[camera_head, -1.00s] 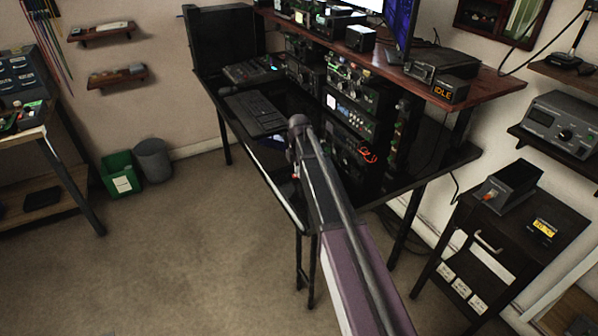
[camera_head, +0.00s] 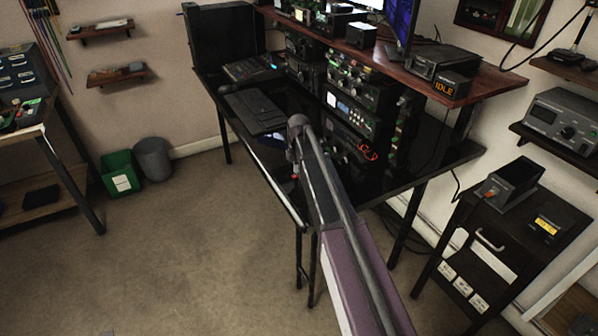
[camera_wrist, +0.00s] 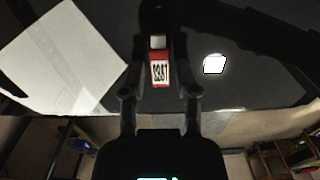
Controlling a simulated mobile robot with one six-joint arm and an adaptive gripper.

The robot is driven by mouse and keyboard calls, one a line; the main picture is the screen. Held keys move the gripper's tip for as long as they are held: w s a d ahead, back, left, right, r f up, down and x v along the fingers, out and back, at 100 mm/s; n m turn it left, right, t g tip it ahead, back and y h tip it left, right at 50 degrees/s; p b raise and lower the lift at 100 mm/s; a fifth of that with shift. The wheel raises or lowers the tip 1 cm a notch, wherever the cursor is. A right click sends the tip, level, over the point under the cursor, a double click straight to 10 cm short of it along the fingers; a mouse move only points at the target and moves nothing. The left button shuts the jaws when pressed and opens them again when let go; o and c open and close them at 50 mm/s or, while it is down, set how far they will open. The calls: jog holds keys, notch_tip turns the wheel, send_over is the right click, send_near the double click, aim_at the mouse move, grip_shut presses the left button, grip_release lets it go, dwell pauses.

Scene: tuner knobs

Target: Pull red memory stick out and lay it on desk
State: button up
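The red memory stick (camera_wrist: 160,72) shows in the wrist view with a white number label and a metal end. It lies between the fingers of my gripper (camera_wrist: 158,45), which look closed against its sides. The black desk (camera_wrist: 235,95) is beneath; I cannot tell whether the stick touches it. In the head view my arm reaches over the front edge of the glossy black desk (camera_head: 285,180). My own arm mostly hides the gripper there, and the stick cannot be made out clearly.
A white sheet-like patch (camera_wrist: 65,60) and a small bright patch (camera_wrist: 214,64) show beside the gripper. A keyboard (camera_head: 255,110) lies on the desk's left part. Stacked radio units (camera_head: 355,95) stand behind, under a wooden shelf (camera_head: 485,88). A black cabinet (camera_head: 490,235) stands right.

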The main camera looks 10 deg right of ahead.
jog(key=shift+r+p, duration=0.4)
jog(key=shift+r+p, duration=1.05)
dwell(0.4)
jog(key=o, duration=0.6)
jog(key=shift+c, duration=0.2)
jog(key=shift+f, duration=0.2)
